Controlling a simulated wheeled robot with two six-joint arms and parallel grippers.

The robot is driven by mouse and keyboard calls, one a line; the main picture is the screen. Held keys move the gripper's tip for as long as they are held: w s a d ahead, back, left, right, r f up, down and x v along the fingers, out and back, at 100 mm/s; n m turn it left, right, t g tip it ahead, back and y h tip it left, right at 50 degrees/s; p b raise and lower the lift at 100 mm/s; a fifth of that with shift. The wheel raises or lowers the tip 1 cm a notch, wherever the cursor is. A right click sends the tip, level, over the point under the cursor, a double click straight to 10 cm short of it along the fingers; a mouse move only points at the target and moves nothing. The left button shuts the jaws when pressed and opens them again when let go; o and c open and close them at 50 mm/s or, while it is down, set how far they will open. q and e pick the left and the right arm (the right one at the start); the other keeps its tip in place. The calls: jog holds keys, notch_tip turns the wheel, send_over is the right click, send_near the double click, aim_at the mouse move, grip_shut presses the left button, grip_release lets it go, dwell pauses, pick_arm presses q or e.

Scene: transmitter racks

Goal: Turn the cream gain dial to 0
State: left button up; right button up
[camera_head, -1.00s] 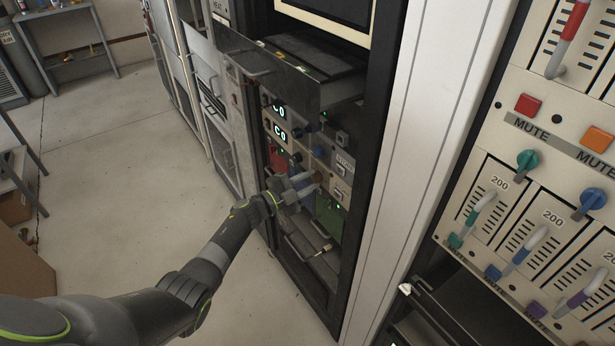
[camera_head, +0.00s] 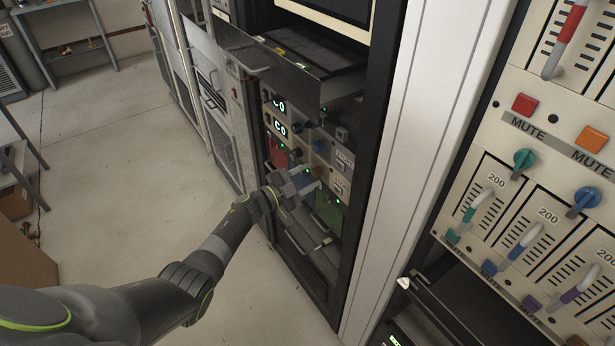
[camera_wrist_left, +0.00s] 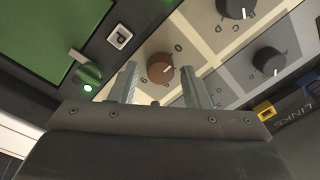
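In the left wrist view, a round brown dial (camera_wrist_left: 160,69) with a white pointer mark sits on a cream panel section (camera_wrist_left: 160,38). The mark points to the right in the picture. My left gripper (camera_wrist_left: 158,72) is open, with one fingertip on each side of the dial; contact cannot be told. In the head view, the left gripper (camera_head: 298,180) is at the lower part of the rack and hides the dial's surroundings. My right gripper is not in view.
Dark knobs (camera_wrist_left: 268,61) sit right of the dial. A green panel (camera_wrist_left: 45,45) with a lit button (camera_wrist_left: 90,88) is on the left. In the head view, an open drawer (camera_head: 275,72) juts out above the arm. A slider console (camera_head: 530,200) stands at right.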

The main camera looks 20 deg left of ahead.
pick_arm(q)
jog(key=shift+o, duration=0.3)
jog(key=shift+s+a, duration=0.15)
jog(key=shift+s, duration=0.05)
jog(key=r+v, duration=0.1)
jog(key=v, duration=1.6)
jog(key=shift+f+b, duration=0.3)
jog(key=shift+f, duration=0.1)
